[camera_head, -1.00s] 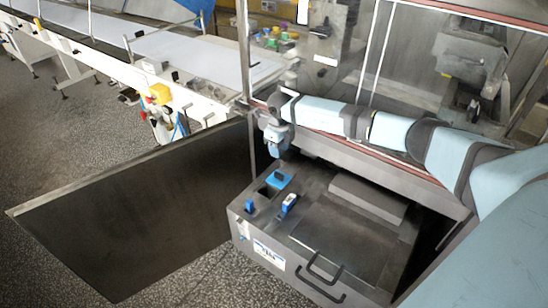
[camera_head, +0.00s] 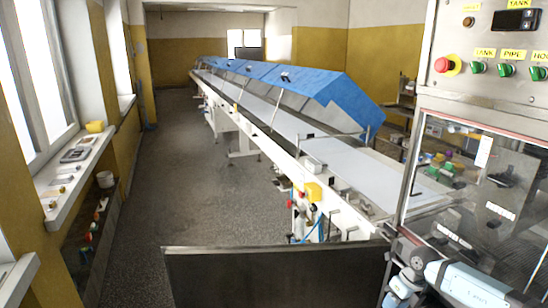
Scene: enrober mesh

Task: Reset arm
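My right arm comes in at the lower right corner, pale blue with dark grey joints. It lies in front of the machine's glass panel (camera_head: 480,205). The wrist end of my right gripper (camera_head: 397,293) shows at the bottom edge and points down. Its fingers are too small and cut off to tell open from shut, and nothing is seen held. My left arm and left gripper are out of view.
An open dark metal door (camera_head: 275,277) stands at bottom centre. A long white conveyor (camera_head: 335,150) with blue covers (camera_head: 300,80) runs to the back. A control panel (camera_head: 490,55) is upper right. A window sill (camera_head: 75,165) lines the left wall. The speckled floor (camera_head: 205,180) is clear.

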